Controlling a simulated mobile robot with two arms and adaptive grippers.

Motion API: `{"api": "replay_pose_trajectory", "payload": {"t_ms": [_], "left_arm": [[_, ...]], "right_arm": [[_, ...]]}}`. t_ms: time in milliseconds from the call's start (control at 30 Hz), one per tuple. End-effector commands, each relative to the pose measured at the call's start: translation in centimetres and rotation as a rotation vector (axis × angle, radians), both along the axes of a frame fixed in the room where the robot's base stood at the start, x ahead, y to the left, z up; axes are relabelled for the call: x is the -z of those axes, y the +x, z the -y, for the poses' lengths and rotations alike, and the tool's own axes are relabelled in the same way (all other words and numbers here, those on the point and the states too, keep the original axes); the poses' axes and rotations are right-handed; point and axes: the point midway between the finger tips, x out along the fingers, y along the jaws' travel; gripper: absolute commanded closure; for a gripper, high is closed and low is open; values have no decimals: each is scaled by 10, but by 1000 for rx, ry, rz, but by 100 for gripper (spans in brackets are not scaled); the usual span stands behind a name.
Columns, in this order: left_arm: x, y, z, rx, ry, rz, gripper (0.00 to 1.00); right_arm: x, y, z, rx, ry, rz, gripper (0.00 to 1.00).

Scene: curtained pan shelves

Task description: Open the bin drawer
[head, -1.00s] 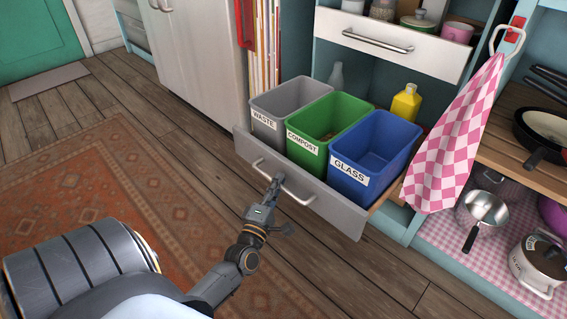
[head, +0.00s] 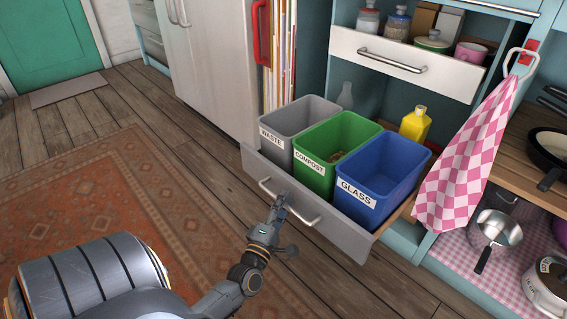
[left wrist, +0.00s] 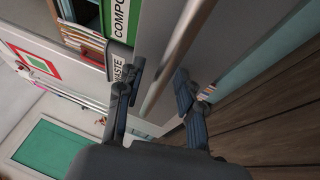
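The bin drawer (head: 349,236) is pulled out from the cabinet, with a grey front and a metal bar handle (head: 309,220). It holds a grey WASTE bin (head: 273,142), a green COMPOST bin (head: 315,173) and a blue GLASS bin (head: 361,205). My left gripper (head: 281,203) is at the handle. In the left wrist view its two fingers (left wrist: 160,82) are apart, one on each side of the handle bar (left wrist: 178,62), with gaps visible beside the bar. My right gripper is out of view.
A pink checked towel (head: 465,165) hangs at the right, beside shelves with pans (head: 495,230). Wooden floor and a rug (head: 100,205) lie in front.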

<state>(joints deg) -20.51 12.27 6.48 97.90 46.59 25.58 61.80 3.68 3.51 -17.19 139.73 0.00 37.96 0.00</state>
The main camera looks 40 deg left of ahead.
Motion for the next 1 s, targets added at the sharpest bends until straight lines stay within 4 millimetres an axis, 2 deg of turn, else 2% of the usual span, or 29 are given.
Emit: {"api": "replay_pose_trajectory", "payload": {"t_ms": [200,333,700,833,1000], "left_arm": [[0,-1,0,-1,0,1,64],[2,-10,3,0,0,-1,64],[17,-80,26,0,-1,-5,64],[19,-98,33,0,0,-2,64],[21,-111,37,-1,-1,0,64]], "right_arm": [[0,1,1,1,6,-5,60],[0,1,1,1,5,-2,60],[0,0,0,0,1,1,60],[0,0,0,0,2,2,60],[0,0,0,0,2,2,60]]}}
